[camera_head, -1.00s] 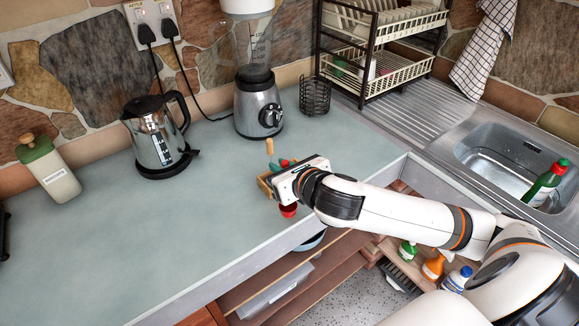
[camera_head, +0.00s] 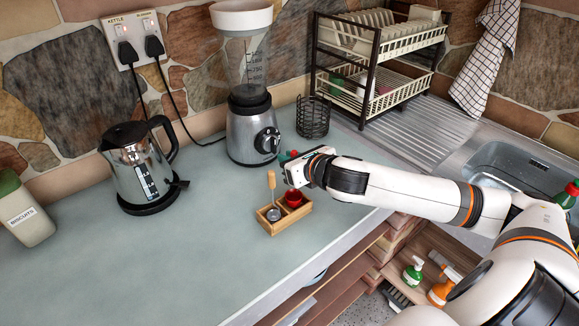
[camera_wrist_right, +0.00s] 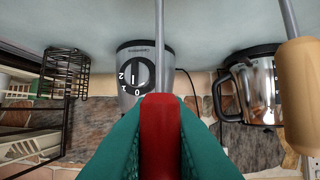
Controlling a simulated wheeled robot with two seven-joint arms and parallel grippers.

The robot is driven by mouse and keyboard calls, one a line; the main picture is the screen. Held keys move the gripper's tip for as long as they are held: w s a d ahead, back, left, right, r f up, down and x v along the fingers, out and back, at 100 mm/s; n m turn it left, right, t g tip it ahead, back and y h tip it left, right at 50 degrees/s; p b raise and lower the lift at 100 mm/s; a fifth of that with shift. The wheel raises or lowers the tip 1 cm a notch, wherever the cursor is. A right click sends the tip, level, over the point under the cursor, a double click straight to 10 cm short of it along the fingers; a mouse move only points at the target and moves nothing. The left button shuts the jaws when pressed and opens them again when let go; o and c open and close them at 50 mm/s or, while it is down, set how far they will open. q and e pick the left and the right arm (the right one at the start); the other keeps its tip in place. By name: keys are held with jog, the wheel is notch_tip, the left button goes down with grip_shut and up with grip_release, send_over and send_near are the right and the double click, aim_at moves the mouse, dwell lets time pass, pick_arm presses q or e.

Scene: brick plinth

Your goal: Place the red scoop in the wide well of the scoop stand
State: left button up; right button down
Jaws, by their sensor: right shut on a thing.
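The scoop stand (camera_head: 285,222) is a small wooden box on the counter near its front edge. A scoop with a wooden handle (camera_head: 271,183) and a grey metal bowl stands in its left well. My right gripper (camera_head: 289,158) is above and behind the stand's right side, its teal fingers shut on the red handle of the red scoop (camera_wrist_right: 160,130). The scoop's red bowl (camera_head: 293,198) hangs down at the right well. I cannot tell whether it rests on the bottom. The wooden handle (camera_wrist_right: 300,95) also shows in the wrist view. My left gripper is out of view.
A blender (camera_head: 252,135) and a wire holder (camera_head: 313,117) stand behind the stand. A kettle (camera_head: 140,165) is to the left. A dish rack (camera_head: 375,65) and sink (camera_head: 510,165) are to the right. The counter left of the stand is clear.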

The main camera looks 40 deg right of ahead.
jog(key=shift+f, duration=0.8)
jog(key=shift+d+f, duration=0.1)
jog(key=shift+f, duration=0.3)
jog(key=c, duration=1.4)
grip_release()
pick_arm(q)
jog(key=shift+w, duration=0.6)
